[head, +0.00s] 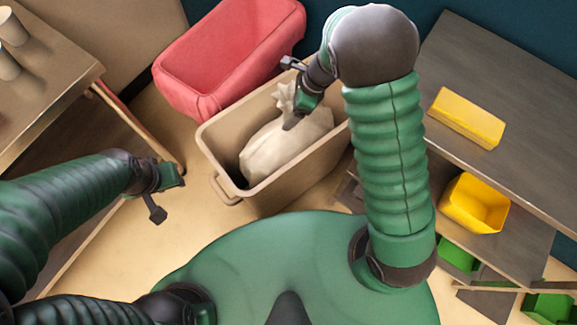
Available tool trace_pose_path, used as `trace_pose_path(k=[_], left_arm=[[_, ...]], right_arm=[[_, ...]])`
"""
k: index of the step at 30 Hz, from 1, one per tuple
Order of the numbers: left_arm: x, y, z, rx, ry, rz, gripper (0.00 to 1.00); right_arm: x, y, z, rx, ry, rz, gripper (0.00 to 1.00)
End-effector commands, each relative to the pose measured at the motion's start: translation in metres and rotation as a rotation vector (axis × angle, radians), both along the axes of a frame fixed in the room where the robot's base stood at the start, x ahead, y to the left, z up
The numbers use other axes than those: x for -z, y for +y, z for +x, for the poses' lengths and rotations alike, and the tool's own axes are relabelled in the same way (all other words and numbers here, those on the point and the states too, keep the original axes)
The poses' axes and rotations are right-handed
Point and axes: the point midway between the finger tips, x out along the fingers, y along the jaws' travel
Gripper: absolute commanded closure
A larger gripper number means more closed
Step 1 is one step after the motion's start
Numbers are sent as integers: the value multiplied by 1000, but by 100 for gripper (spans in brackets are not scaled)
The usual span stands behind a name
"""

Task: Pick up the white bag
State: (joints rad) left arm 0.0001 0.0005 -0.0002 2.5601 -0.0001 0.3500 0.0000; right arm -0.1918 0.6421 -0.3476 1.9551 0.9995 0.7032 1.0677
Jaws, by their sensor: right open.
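The white bag (270,150) stands in a tan bin (290,186), its gathered neck pointing up. My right gripper (289,95) is over the bin at the bag's neck, with its fingers open and spread to either side of the neck. I cannot tell whether a finger touches the cloth. Part of the bag's upper right side is hidden by the gripper. My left gripper (164,194) is open and empty, left of the bin and apart from it.
A red bin (225,50) stands behind the tan bin. A shelf at right holds a yellow box (466,117) and a yellow bin (475,204), with green bins (457,254) lower down. A wooden table (50,60) with cups is at left.

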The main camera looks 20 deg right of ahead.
Motion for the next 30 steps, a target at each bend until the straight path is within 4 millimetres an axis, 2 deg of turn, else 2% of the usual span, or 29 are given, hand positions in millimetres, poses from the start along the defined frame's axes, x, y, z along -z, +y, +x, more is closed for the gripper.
trace_pose_path(k=[3,21,30], left_arm=[[-1,0,0,0,-1,0,64],[-1,0,0,0,-1,0,64],[-1,0,0,0,-1,0,64]], right_arm=[[0,1,-1,-1,3,1,21],[-1,0,-1,-1,1,2,99],[-1,0,0,-1,0,0,100]])
